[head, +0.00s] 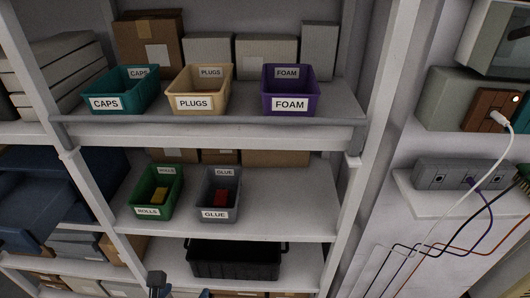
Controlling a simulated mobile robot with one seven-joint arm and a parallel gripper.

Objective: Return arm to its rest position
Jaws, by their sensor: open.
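Only a small dark upright part, which looks like the tip of my gripper (156,281), shows at the bottom edge, in front of the lowest shelf. The rest of it is cut off by the frame. It appears open, and nothing is seen held in it. It is apart from the bins on the shelves above.
The upper shelf (345,112) bears a teal CAPS bin (125,90), a tan PLUGS bin (199,89) and a purple FOAM bin (289,90). Below stand a green ROLLS bin (148,212) with a yellow item (160,195), a grey GLUE bin (215,214) with a red item (221,198), and a black crate (236,264). Cables hang at right.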

